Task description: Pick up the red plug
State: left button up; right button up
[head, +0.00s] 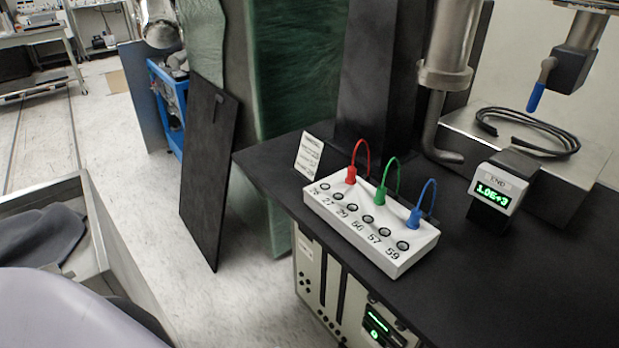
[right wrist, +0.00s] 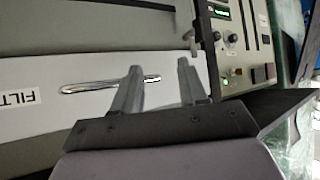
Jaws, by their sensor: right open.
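The red plug (head: 351,175) stands upright at the back left of a white socket box (head: 392,262), with a red cable looping up behind it. A green plug (head: 381,194) and a blue plug (head: 413,219) stand in the same row to its right. The box has a front row of numbered round sockets. In the right wrist view my right gripper (right wrist: 158,88) is open and empty, in front of a white drawer panel with a metal handle (right wrist: 110,84). No plug shows in that view. Neither gripper shows in the head view.
The box sits on a black bench (head: 500,290) near its left edge. A small display (head: 499,186), a metal pipe (head: 445,80) and a coiled black cable (head: 530,130) are to the right. A small label card (head: 308,156) stands left of the plugs. A dark board (head: 208,165) leans beside the bench.

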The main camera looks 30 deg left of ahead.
aim_at(351, 180)
jog(key=i+j+u, duration=0.1)
jog(key=u, duration=0.25)
jog(key=i+j+u, duration=0.1)
jog(key=u, duration=0.25)
jog(key=k+l, duration=0.1)
